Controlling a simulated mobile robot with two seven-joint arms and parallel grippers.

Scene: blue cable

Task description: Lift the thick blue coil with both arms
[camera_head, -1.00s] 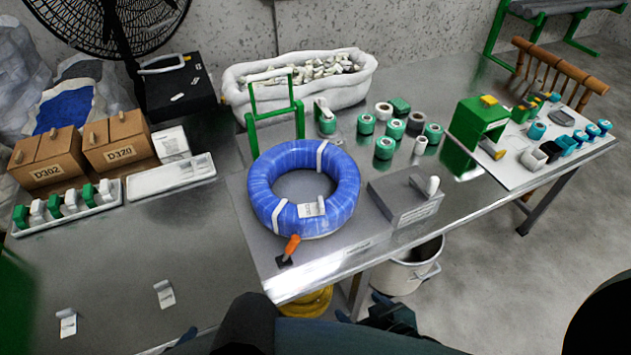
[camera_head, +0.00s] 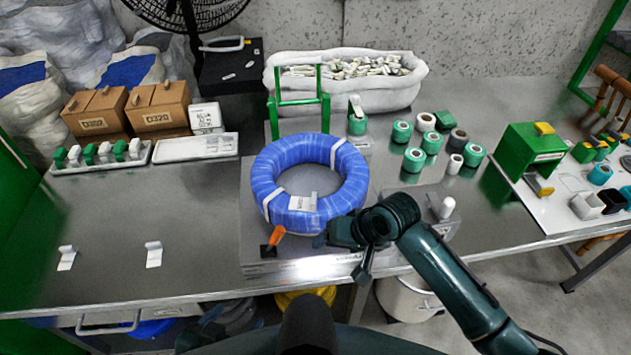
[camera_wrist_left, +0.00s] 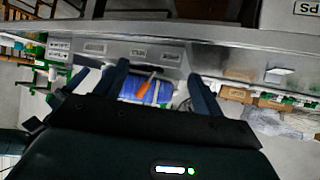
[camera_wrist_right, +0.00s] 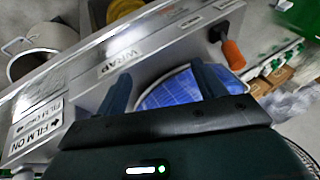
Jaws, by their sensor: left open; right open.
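In the right wrist view, the blue coil (camera_wrist_right: 172,92) shows between the open fingers; contact cannot be told. My left gripper (camera_head: 212,320) is low, in front of the bench's front edge and apart from the coil. In the left wrist view, its open fingers frame the distant coil (camera_wrist_left: 165,95), with nothing held.
An orange-handled lever (camera_head: 276,236) stands at the coil's front left. A green frame (camera_head: 324,112) rises behind it. A grey block (camera_head: 420,198) is close on the right, with several green rolls (camera_head: 413,159) beyond. The bench (camera_head: 200,230) is mostly clear at left.

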